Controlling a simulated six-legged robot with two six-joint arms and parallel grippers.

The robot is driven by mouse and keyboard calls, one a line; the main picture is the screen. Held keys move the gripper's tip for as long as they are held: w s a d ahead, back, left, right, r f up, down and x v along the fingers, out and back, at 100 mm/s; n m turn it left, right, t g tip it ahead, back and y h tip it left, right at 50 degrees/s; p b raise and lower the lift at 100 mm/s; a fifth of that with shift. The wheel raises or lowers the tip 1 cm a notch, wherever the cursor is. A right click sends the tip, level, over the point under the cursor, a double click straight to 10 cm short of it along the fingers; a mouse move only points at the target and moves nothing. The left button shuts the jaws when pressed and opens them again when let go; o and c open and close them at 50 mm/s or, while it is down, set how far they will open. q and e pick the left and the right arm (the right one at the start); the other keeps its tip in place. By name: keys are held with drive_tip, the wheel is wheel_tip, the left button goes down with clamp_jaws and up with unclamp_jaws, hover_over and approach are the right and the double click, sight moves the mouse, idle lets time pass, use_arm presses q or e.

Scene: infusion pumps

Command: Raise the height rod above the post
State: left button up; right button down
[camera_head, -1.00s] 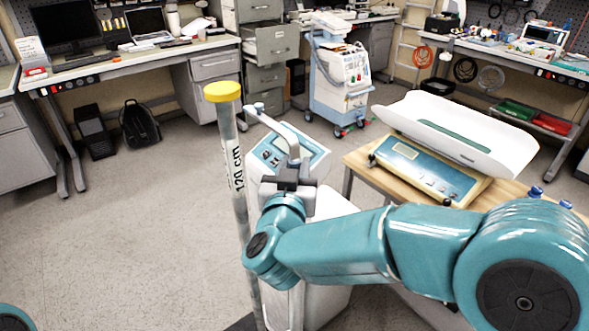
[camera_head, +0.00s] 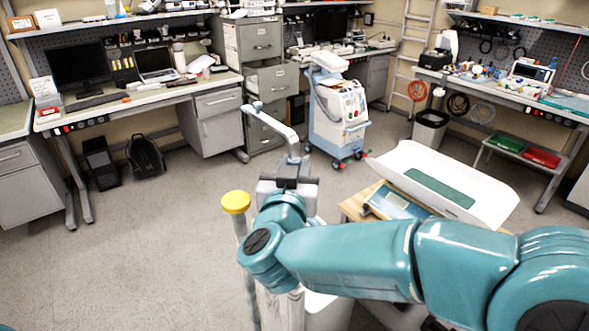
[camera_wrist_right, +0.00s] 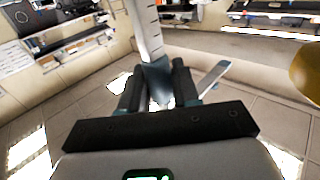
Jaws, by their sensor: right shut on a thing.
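My right gripper (camera_head: 297,183) is shut on the height rod (camera_head: 291,143), a pale grey upright whose angled top arm reaches up and to the left. In the right wrist view, the rod (camera_wrist_right: 148,28) stands between the two dark fingers (camera_wrist_right: 158,90). The post (camera_head: 243,232) is a slim grey pole with a yellow cap (camera_head: 236,202), left of my right gripper. In the head view the rod's top shows well above this cap. The cap (camera_wrist_right: 306,72) also shows at the right edge of the wrist view. My right arm hides most of the scale below. My left gripper is not in view.
A baby scale with a white tray (camera_head: 440,186) stands on a wooden table to the right. A blue-and-white machine on wheels (camera_head: 338,115) stands behind. Workbenches and drawer cabinets (camera_head: 262,40) line the back. The floor at left (camera_head: 130,240) is clear.

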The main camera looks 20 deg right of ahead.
drive_tip(key=shift+r, duration=0.2)
drive_tip(key=c, duration=0.9)
unclamp_jaws()
drive_tip(key=shift+f, duration=0.1)
drive_tip(key=shift+c, duration=0.2)
drive_tip(key=shift+s+a+f, duration=0.1)
drive_tip(key=shift+s+a, duration=0.15)
drive_tip(key=shift+s, duration=0.2)
drive_tip(key=b+v, duration=0.4)
drive_tip(key=v, duration=1.1)
drive_tip(key=shift+s, duration=0.1)
